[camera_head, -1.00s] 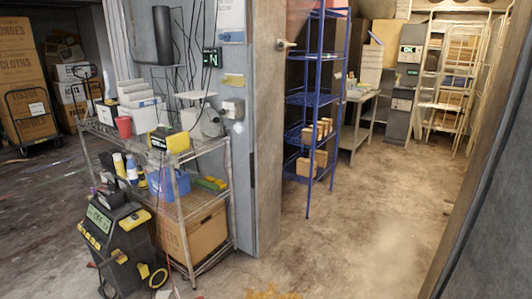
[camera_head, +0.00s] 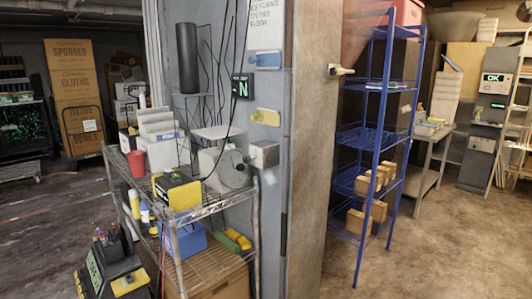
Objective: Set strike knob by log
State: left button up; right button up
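Neither of my grippers shows in this view. A pale handle-like knob (camera_head: 340,70) sticks out from the edge of the tan post or door edge (camera_head: 318,170) in the middle. I cannot tell for sure whether it is the strike knob, or how it is set. A blue-and-white tag (camera_head: 265,60) and a yellow tag (camera_head: 266,117) are on the grey wall panel left of it. A printed notice (camera_head: 265,22) hangs above them. I cannot tell which of these, if any, is the log. A small display (camera_head: 240,87) reads "N".
A wire rack (camera_head: 210,209) with boxes and devices stands against the panel at left centre. A black-and-yellow machine (camera_head: 122,275) is at the lower left. A blue shelf (camera_head: 383,85) with cartons stands right of the post. The floor at the right (camera_head: 440,260) is clear.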

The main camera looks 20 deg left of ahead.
aim_at(247, 158)
jog(key=i+u, duration=0.15)
jog(key=i, duration=0.3)
jog(key=i+l+u, duration=0.1)
jog(key=i, duration=0.35)
jog(key=i+l+u, duration=0.15)
jog(key=i, duration=0.25)
